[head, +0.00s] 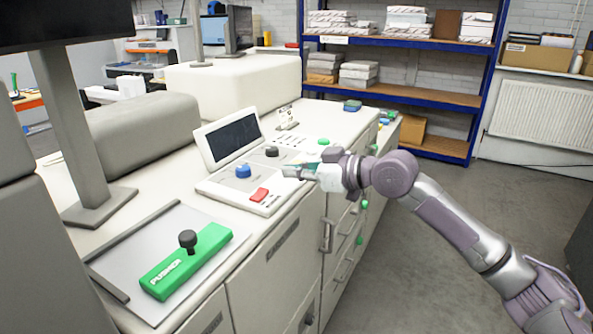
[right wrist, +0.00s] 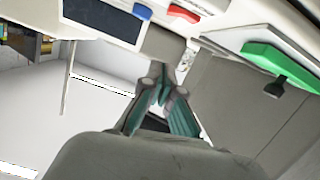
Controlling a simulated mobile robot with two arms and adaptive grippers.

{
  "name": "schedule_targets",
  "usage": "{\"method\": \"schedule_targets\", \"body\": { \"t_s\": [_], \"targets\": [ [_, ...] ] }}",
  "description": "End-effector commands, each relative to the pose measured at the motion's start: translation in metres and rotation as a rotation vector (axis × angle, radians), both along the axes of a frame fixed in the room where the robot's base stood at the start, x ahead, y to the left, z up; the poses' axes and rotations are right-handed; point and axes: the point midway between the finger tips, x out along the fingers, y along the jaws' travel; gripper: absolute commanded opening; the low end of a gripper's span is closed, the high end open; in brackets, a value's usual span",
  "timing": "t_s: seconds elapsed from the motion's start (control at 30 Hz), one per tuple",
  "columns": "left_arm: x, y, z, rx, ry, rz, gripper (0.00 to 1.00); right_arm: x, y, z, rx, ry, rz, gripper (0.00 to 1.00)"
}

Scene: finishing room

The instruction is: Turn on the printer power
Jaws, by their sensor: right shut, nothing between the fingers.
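The printer (head: 345,122) is a long cream machine with a raised control panel (head: 215,190) on its top. The panel carries a tilted dark screen (head: 235,137), a blue knob (head: 243,171), a black knob (head: 272,152) and a red switch (head: 259,195). My right gripper (head: 287,172) is at the panel's right edge, just beyond the red switch, shut and empty. In the right wrist view its fingertips (right wrist: 163,88) are together, with the red switch (right wrist: 183,13) and blue knob (right wrist: 142,12) apart from them at the top. My left gripper is out of view.
A green pusher block (head: 205,255) with a black knob lies on the near tray. A grey post (head: 75,130) carries a dark monitor at left. Blue shelving (head: 400,97) stands behind. The floor (head: 420,230) to the printer's right is clear.

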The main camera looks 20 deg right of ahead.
Motion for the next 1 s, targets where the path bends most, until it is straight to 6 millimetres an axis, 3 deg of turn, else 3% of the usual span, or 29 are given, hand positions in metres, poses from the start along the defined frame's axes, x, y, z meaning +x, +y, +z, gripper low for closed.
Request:
{"method": "schedule_targets", "body": {
  "t_s": [0.3,0.4,0.6,1.0],
  "targets": [
    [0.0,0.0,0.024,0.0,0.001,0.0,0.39,0.054,0.041,-0.013,0.003,0.002,0.002,0.0],
    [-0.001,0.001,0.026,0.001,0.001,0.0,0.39,0.054,0.037,-0.034,0.0,0.006,-0.002,0.0],
    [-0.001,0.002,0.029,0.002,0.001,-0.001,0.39,0.056,0.035,-0.052,0.001,0.002,-0.001,0.0],
    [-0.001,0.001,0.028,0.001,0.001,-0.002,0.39,0.056,0.035,-0.057,0.002,0.002,-0.001,0.0]
  ]
}}
